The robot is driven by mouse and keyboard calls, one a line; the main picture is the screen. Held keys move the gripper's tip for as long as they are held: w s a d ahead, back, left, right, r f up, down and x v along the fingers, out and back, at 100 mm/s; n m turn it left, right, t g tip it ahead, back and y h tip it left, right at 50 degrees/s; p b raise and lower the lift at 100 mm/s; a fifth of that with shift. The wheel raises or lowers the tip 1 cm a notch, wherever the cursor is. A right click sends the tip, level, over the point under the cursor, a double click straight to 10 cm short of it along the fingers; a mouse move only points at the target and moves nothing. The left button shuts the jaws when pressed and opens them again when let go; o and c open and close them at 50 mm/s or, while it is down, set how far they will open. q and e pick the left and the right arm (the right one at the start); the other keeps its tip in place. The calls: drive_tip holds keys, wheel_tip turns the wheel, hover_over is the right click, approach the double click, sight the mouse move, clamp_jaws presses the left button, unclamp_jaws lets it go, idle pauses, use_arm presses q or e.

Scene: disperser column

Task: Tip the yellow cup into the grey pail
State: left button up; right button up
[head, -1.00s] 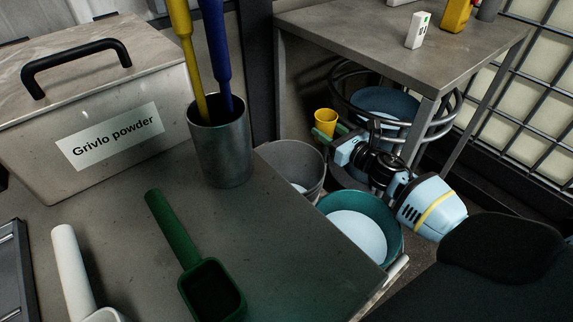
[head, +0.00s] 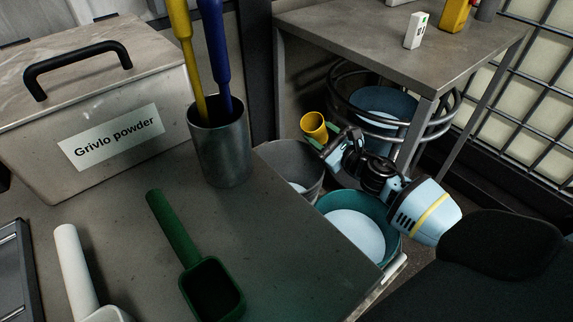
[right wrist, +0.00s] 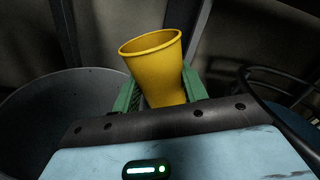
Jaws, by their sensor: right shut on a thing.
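The yellow cup (head: 314,125) is held by my right gripper (head: 322,139) above the far rim of the grey pail (head: 309,161). In the right wrist view the cup (right wrist: 157,76) sits between the green fingers of the gripper (right wrist: 160,92), which is shut on it. The cup leans to the left there, and its inside is mostly hidden. The grey pail (right wrist: 30,110) shows at the left of that view, below the cup. In the head view the pail is partly behind the table edge, with something pale low inside it. My left gripper is not in view.
A teal pail (head: 385,217) with pale contents stands beside the grey pail, under my right arm. A round metal rack (head: 446,112) with a blue basin stands behind. The near table (head: 270,235) carries a green scoop (head: 186,238), a metal holder and a Grivlo powder box.

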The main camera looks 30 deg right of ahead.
sight(316, 131)
drive_tip(key=shift+a+f+n, duration=0.15)
drive_tip(key=shift+a+n, duration=0.05)
drive_tip(key=shift+n, duration=0.1)
drive_tip(key=shift+a+r+n+p, duration=0.3)
drive_tip(key=shift+r+n+p, duration=0.05)
drive_tip(key=shift+r+n, duration=0.15)
drive_tip(key=shift+a, duration=0.2)
drive_tip(key=shift+s+a+r+n+p, duration=0.1)
drive_tip(key=shift+r+n+p, duration=0.1)
drive_tip(key=shift+n, duration=0.4)
drive_tip(key=shift+a+r+n+p, duration=0.1)
drive_tip(key=shift+r+n+p, duration=0.1)
drive_tip(key=shift+n, duration=0.7)
drive_tip(key=shift+r+n, duration=0.35)
drive_tip(key=shift+n, duration=0.15)
drive_tip(key=shift+f+n, duration=0.2)
drive_tip(key=shift+n, duration=0.3)
drive_tip(key=shift+f+n, duration=0.15)
drive_tip(key=shift+n, duration=0.35)
drive_tip(key=shift+r+n, duration=0.3)
drive_tip(key=shift+n, duration=0.2)
